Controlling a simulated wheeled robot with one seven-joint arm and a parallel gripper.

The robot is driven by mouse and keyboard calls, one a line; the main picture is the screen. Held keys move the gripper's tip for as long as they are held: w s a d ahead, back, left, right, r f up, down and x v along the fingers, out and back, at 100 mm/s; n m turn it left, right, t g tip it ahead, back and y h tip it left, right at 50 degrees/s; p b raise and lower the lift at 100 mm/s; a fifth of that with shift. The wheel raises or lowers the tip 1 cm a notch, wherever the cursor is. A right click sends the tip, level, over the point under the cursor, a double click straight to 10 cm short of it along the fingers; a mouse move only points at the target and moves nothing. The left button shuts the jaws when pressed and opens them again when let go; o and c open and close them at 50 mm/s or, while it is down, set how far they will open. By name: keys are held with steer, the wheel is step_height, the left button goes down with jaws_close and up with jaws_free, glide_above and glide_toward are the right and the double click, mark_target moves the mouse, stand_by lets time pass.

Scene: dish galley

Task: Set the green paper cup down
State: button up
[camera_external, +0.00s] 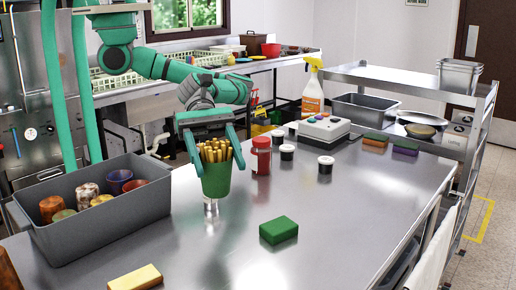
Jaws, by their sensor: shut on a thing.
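The green paper cup (216,184) is upright and full of thin yellow-brown sticks. My gripper (216,158) comes down from above, with one green finger on each side of the cup near its rim, and is shut on it. The cup is over the steel table (330,215), left of the red-lidded jar. A pale bright patch shows just under its base. I cannot tell whether the base touches the tabletop.
A grey bin (110,228) with several cups and cans stands left. A green sponge (278,230) and a yellow one (135,278) lie in front.

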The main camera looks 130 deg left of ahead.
steer(key=d+f+m+g+h, duration=0.1)
steer(key=d+f, duration=0.2)
steer(key=d, duration=0.5)
steer(key=shift+s+d+m+h, duration=0.25)
steer(key=shift+d+m+h, duration=0.15)
step_height(320, 180, down, 4)
steer(key=shift+f, duration=0.1)
steer(key=c, duration=0.3)
steer(key=shift+f, duration=2.7)
steer(key=shift+c, duration=0.2)
steer(key=shift+s, duration=0.1)
steer(key=o, duration=1.5)
steer(key=shift+f, duration=0.1)
steer(key=shift+c, duration=0.2)
steer(key=shift+o, duration=0.8)
